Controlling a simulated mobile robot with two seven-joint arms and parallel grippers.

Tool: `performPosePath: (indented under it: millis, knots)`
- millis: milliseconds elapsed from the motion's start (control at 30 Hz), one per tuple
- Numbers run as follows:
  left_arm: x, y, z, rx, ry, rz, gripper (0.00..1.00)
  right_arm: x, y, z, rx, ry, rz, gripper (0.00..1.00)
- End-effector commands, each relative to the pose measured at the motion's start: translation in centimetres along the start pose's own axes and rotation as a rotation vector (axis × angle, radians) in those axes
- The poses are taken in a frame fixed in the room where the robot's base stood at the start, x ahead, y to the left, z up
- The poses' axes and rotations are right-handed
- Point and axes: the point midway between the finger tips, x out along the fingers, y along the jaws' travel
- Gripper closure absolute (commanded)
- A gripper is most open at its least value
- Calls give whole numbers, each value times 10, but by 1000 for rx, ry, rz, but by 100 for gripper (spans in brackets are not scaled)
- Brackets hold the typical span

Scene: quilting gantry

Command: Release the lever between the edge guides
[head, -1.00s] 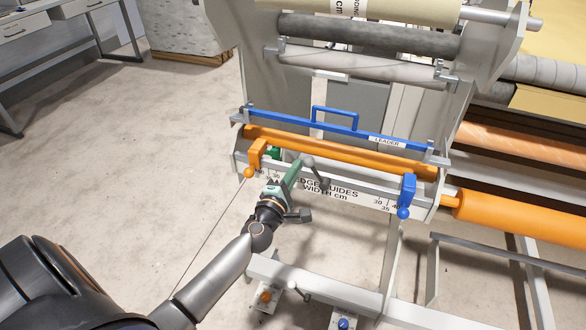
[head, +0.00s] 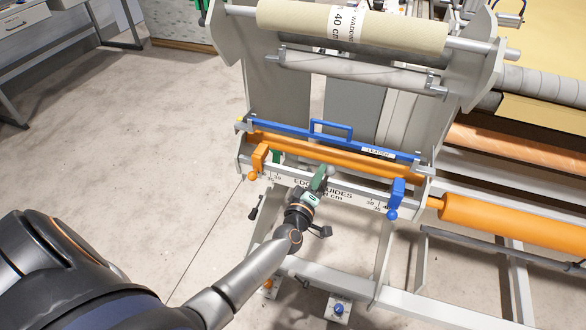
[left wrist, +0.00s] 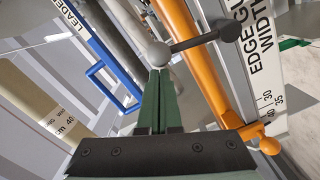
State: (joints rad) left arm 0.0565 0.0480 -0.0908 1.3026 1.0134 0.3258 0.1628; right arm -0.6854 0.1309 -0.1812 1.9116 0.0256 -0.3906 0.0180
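The lever shows in the left wrist view as a grey ball (left wrist: 158,53) joined by a short rod to a dark knob (left wrist: 230,32). In the head view its ball (head: 330,171) is between the orange edge guide (head: 259,158) and the blue edge guide (head: 397,193); the rest is mostly hidden by my gripper. My left gripper (head: 322,180) is at the lever, and its green fingers (left wrist: 154,76) lie close together with their tips by the ball. I cannot tell whether they touch it. No lever part shows between the fingers. My right gripper is out of view.
An orange roller (head: 350,159) and a blue leader bar (head: 290,134) with a handle run behind the lever. A small dark-ended rod (head: 254,213), which I cannot identify, shows below the orange guide. Open floor (head: 130,130) lies to the left.

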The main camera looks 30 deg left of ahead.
Motion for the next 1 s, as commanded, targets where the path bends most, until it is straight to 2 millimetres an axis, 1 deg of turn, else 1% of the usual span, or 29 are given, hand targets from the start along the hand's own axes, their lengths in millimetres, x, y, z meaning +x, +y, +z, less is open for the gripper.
performPosePath:
  millis: [33, 100, 333, 600, 1000]
  knots:
    - [0, 5, 4, 40, -4, -4, 100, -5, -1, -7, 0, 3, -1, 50]
    - [0, 7, 9, 97, -4, -7, 100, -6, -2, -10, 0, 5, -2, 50]
    - [1, 8, 21, 250, -3, -15, 100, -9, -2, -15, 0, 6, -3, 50]
    - [1, 8, 28, 251, -4, -14, 100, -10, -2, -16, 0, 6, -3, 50]
    - [1, 8, 30, 249, -3, -14, 100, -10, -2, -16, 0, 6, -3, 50]
